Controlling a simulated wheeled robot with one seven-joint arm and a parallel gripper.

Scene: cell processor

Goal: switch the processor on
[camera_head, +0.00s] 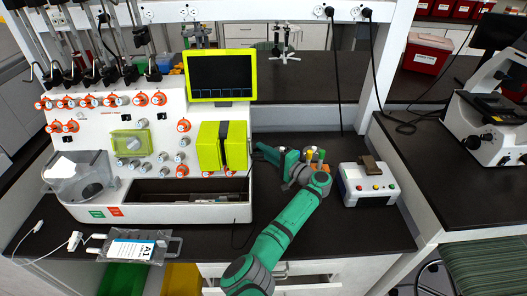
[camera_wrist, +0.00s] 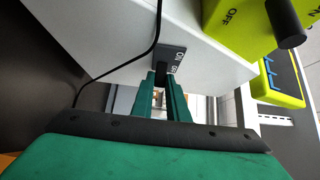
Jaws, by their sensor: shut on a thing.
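The processor (camera_head: 100,130) is a white machine with several orange-handled valves, and it stands on the left of the dark bench. Its screen (camera_head: 220,76) in a yellow-green frame is dark. In the wrist view, a black switch plate (camera_wrist: 172,56) with white ON and OFF lettering is on the machine's white side. My gripper (camera_wrist: 161,79) has its green fingers at this plate, shut on the small black switch between them. The fingers partly hide the switch, so its position cannot be told. In the head view, my gripper (camera_head: 260,148) is at the processor's right side, and the switch is hidden.
A yellow-green block (camera_head: 210,148) with a black bar is on the processor's front right. A black cable (camera_wrist: 120,66) runs close to the switch. A white box with coloured buttons (camera_head: 367,186) stands right of my arm. A labelled bag (camera_head: 133,247) lies at the front left.

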